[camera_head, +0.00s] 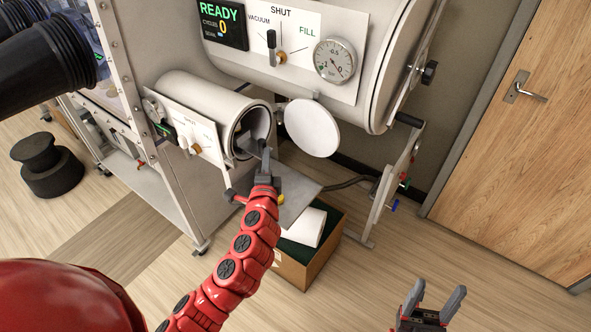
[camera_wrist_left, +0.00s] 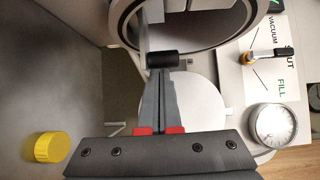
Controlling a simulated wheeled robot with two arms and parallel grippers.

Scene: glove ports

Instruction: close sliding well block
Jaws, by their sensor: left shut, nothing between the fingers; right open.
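No part is labelled as the sliding well block, and I cannot tell for sure which one it is. A small round port (camera_head: 240,125) stands open, with a grey piece (camera_head: 246,145) in its mouth. Its white round door (camera_head: 312,128) hangs open at the right. My left gripper (camera_head: 264,150) is shut and empty in front of the mouth. In the left wrist view its fingertips (camera_wrist_left: 155,75) are close to a black cylindrical knob (camera_wrist_left: 162,60); I cannot tell if they touch. My right gripper (camera_head: 434,294) is open and empty, low at the right.
A grey plate (camera_head: 298,187) with a yellow cap (camera_wrist_left: 52,147) is below the small port. A cardboard box (camera_head: 292,268) stands on the floor beneath. The large chamber with gauge (camera_head: 335,60) is above. A wooden door (camera_head: 540,130) is at the right. Floor near my right gripper is clear.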

